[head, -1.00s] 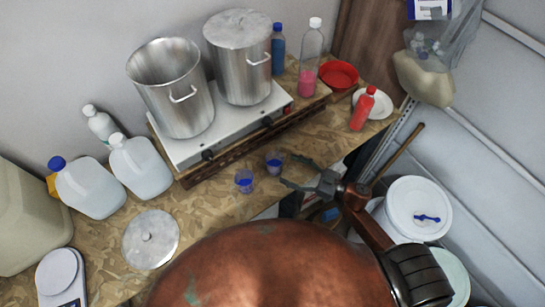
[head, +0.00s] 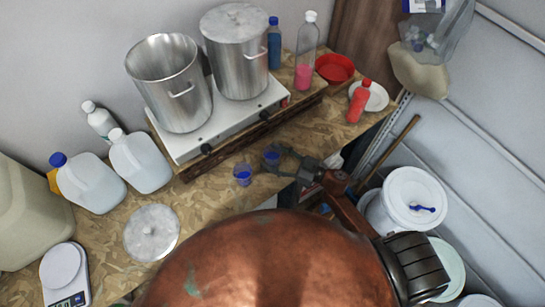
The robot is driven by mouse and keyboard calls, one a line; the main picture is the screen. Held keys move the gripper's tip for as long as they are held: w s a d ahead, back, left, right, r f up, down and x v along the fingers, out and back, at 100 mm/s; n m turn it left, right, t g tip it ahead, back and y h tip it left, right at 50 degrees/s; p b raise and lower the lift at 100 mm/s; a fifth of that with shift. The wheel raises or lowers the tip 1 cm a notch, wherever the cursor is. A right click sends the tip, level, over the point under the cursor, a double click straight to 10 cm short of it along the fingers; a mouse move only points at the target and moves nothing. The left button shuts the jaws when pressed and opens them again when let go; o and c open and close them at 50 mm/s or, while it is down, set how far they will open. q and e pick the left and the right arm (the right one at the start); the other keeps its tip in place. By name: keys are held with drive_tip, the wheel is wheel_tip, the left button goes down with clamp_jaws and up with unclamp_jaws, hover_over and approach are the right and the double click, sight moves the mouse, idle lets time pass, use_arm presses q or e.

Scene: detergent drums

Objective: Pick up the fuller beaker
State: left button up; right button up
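Two small clear beakers with blue liquid stand on the wooden worktop, in front of the hot plate. One is the left beaker (head: 243,175), the other is the right beaker (head: 271,156). They are too small for me to tell surely which holds more. My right gripper (head: 280,161) reaches in from the right with its fingers spread. The right beaker is at the fingertips, between them; I see no clear grip on it. The left beaker stands free, a little to the left. My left gripper is not in view.
A white hot plate (head: 225,120) carries an open steel pot (head: 172,85) and a lidded pot (head: 238,55). White jugs (head: 140,160) and a loose lid (head: 151,232) are at left. A red bottle (head: 358,103) and red bowl (head: 335,68) are at right.

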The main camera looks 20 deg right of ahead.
drive_tip(key=c, duration=1)
drive_tip(key=shift+o, duration=0.2)
drive_tip(key=shift+r, duration=0.15)
